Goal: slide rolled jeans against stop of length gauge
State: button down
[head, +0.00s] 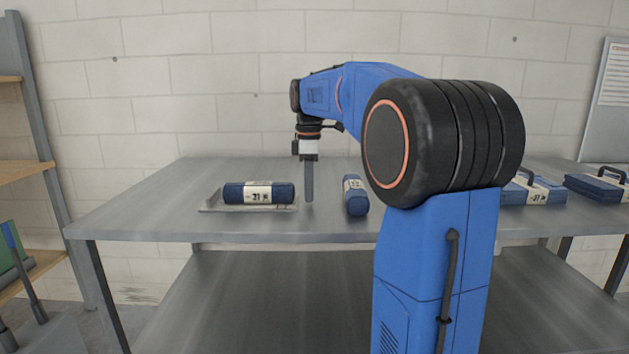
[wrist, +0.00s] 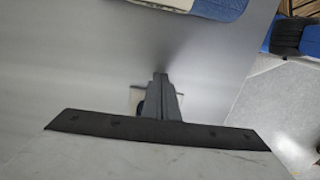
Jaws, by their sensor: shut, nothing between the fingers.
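In the head view, rolled jeans (head: 235,193), dark blue with a pale printed band, lie lengthwise on a flat grey metal length gauge (head: 211,203) at the table's left. A strip of bare gauge shows beyond the roll's left end. I cannot make out the stop clearly. My gripper (head: 309,198) points down, shut and empty, just right of the roll's right end, with a small gap visible. In the wrist view my shut fingers (wrist: 160,76) are over bare grey metal. A blue roll with a pale band (wrist: 218,8) is cut off at the top edge; I cannot tell which roll.
A second blue banded roll (head: 356,200) lies right of my gripper, pointing toward the camera. Two blue cases with dark handles (head: 535,190) (head: 598,187) lie at the table's right. The table (head: 140,215) is clear left of the gauge. A shelf rack (head: 25,165) stands at far left.

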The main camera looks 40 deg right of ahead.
jog(key=shift+w+a, duration=0.65)
jog(key=shift+a, duration=0.3)
